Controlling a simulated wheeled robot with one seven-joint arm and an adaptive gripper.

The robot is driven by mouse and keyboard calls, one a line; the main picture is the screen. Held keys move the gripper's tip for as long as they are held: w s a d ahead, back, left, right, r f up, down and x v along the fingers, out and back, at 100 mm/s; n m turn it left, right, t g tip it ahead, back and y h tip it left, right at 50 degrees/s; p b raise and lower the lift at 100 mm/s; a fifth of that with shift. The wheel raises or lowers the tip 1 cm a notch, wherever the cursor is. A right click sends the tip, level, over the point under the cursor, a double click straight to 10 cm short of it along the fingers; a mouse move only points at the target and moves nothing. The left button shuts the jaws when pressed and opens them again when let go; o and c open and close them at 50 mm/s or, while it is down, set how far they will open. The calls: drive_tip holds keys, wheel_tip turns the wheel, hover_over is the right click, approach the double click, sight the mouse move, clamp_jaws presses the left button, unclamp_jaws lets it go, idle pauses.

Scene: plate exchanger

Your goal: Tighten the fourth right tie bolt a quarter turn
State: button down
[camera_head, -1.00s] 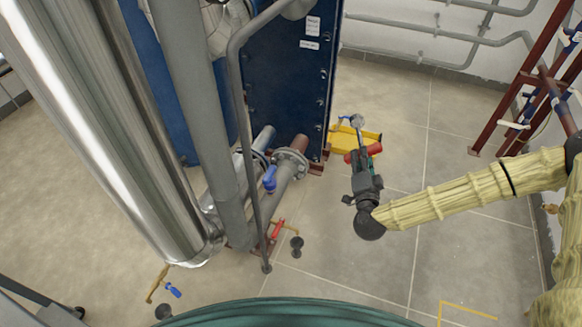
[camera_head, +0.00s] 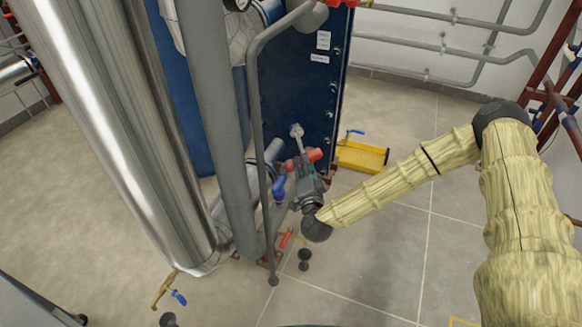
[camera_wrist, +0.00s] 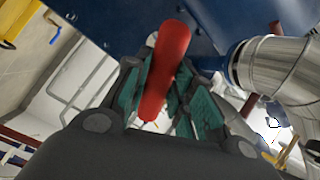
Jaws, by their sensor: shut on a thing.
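The blue frame plate (camera_head: 290,75) of the exchanger stands upright, with several tie bolts (camera_head: 334,87) down its right edge. I cannot tell which bolt is the fourth. My gripper (camera_head: 305,165) is shut on a red-handled tool (camera_head: 315,154), whose pale round head (camera_head: 297,131) points up in front of the plate's lower part. I cannot tell whether the head touches anything. In the wrist view, the red handle (camera_wrist: 167,70) lies tilted between the green finger pads of my gripper (camera_wrist: 162,95), close to the blue plate (camera_wrist: 215,20). The tool's working end is not clear there.
A yellow tray (camera_head: 362,157) lies on the floor right of the plate. A grey vertical pipe (camera_head: 215,110) and a thin bent pipe (camera_head: 258,150) stand left of my gripper. A blue-handled valve (camera_head: 279,188) is close by.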

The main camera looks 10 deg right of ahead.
drive_tip(key=w+d+f+m+g+h+b, duration=0.35)
drive_tip(key=w+f+m+h+b, duration=0.65)
drive_tip(key=m+b, duration=0.55)
drive_tip(key=w+a+b+x, duration=0.1)
drive_tip(key=b+x, duration=0.4)
drive_tip(key=x, duration=0.5)
drive_tip(key=shift+w+f+n, duration=0.35)
drive_tip(key=shift+f, duration=0.05)
drive_tip(key=shift+a, duration=0.1)
drive_tip(key=shift+w, duration=0.35)
drive_tip(key=shift+d, duration=0.2)
